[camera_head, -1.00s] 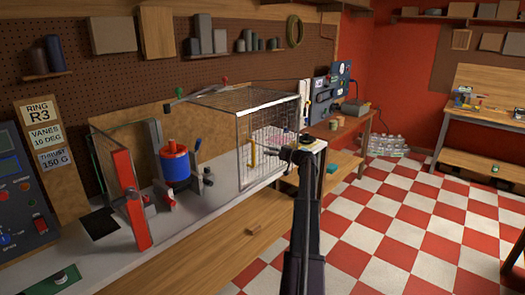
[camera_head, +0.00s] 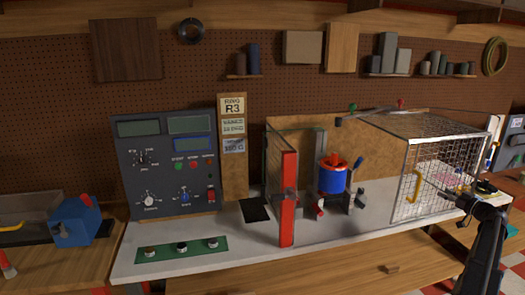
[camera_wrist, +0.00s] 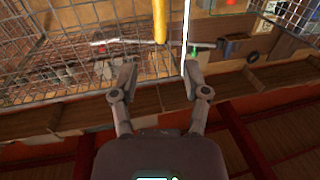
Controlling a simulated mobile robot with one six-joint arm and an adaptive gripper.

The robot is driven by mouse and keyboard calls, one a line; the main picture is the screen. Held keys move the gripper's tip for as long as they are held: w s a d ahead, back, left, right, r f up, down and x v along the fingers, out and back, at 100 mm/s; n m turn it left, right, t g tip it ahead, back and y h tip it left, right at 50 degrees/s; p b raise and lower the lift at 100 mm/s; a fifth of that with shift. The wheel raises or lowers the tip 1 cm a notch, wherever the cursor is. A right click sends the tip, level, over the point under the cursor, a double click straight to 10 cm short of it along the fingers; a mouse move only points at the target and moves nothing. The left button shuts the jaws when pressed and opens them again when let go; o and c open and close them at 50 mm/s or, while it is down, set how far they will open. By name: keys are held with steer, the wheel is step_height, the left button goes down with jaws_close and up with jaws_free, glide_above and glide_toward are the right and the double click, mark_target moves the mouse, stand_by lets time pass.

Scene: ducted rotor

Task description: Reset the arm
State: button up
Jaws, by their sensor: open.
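My arm shows at the right edge of the head view, and its end is near the wire cage. In the wrist view my gripper (camera_wrist: 160,85) is open, with its two fingers apart and nothing between the tips. The wire cage (camera_head: 440,150) stands at the right end of the white bench, with a yellow handle (camera_head: 414,186) on its front. In the wrist view the yellow handle (camera_wrist: 160,22) and a white cage bar lie just beyond the fingers. I cannot tell whether the gripper touches the cage.
On the white bench (camera_head: 175,262) stand a grey control panel (camera_head: 165,160), a red-edged guard door (camera_head: 288,198) and a blue and red rotor unit (camera_head: 332,179). A blue box (camera_head: 75,222) sits on the left wooden bench. The bench's front strip is mostly clear.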

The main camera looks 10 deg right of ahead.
steer(key=w+a+f+g+y, duration=0.1)
steer(key=w+a+f+g, duration=0.15)
steer(key=a, duration=0.55)
steer(key=w+a+f+g+y, duration=0.1)
steer(key=w+a+f, duration=0.15)
steer(key=a, duration=0.65)
steer(key=w+a+f+g+y, duration=0.1)
steer(key=w+a+g, duration=0.15)
steer(key=a, duration=0.55)
steer(key=a+f+g, duration=0.2)
steer(key=a+f, duration=0.1)
steer(key=a, duration=0.8)
steer(key=a+f+g, duration=0.2)
steer(key=a+f, duration=0.1)
steer(key=a, duration=0.8)
steer(key=s+a+f+g+h, duration=0.1)
steer(key=s+a+f+g, duration=0.2)
steer(key=a, duration=0.6)
steer(key=s+a+f+g+h, duration=0.15)
steer(key=s+a, duration=0.35)
steer(key=a, duration=0.5)
steer(key=s+a+f+m+g+h, duration=0.2)
steer(key=s+a+g+h, duration=0.1)
steer(key=s+a, duration=0.6)
steer(key=s+h, duration=0.1)
steer(key=s, duration=0.2)
steer(key=shift+s+a, duration=0.4)
steer(key=shift+d, duration=0.1)
